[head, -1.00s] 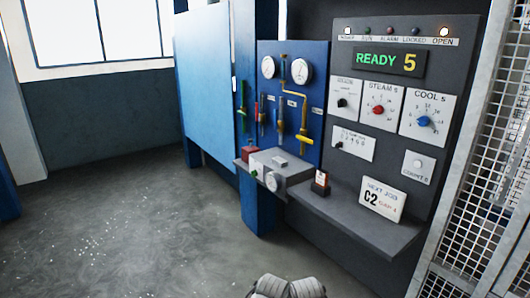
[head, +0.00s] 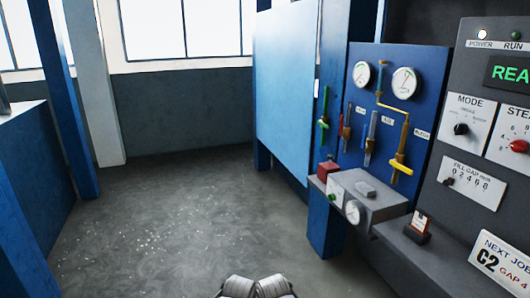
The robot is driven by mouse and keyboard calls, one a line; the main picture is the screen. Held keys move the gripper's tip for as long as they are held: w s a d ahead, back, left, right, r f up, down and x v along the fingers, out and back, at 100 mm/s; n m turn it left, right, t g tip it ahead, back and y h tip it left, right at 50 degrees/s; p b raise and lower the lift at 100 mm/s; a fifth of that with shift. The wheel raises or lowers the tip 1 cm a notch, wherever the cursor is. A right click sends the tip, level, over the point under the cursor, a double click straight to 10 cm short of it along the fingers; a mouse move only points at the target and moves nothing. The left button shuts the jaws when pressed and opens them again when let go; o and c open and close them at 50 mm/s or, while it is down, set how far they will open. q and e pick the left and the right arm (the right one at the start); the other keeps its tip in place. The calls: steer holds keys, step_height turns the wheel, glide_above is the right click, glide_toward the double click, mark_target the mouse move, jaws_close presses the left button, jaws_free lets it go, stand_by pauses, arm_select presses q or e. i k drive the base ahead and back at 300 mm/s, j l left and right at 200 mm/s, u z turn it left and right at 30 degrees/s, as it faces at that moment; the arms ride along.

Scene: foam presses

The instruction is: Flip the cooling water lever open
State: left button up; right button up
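A blue valve panel (head: 430,75) stands right of centre in the head view, with several coloured pipes and levers. At its left is a green lever (head: 323,108), standing roughly upright. At the right, a yellow handle (head: 401,167) sits crosswise on the yellow pipe (head: 403,137). The small labels are too blurred to tell which lever is the cooling water one.
Two gauges (head: 404,83) sit atop the panel. Below is a grey box (head: 372,199) with a small red block (head: 328,170) behind its left end. A control panel (head: 448,130) and shelf (head: 405,247) stand at right. The floor (head: 180,215) at left is clear.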

mark_target(323, 125)
steer(key=i+j+z, duration=0.1)
steer(key=i, duration=0.55)
steer(key=i+j, duration=0.15)
steer(key=i, duration=0.55)
steer(key=i+j+z, duration=0.15)
steer(key=i+z, duration=0.25)
steer(key=i+j+z, duration=0.4)
steer(key=i, duration=0.2)
steer(key=i+j+u, duration=0.15)
steer(key=i+j, duration=0.2)
steer(key=i+j+u, duration=0.1)
steer(key=i+j, duration=0.2)
steer(key=i, duration=0.25)
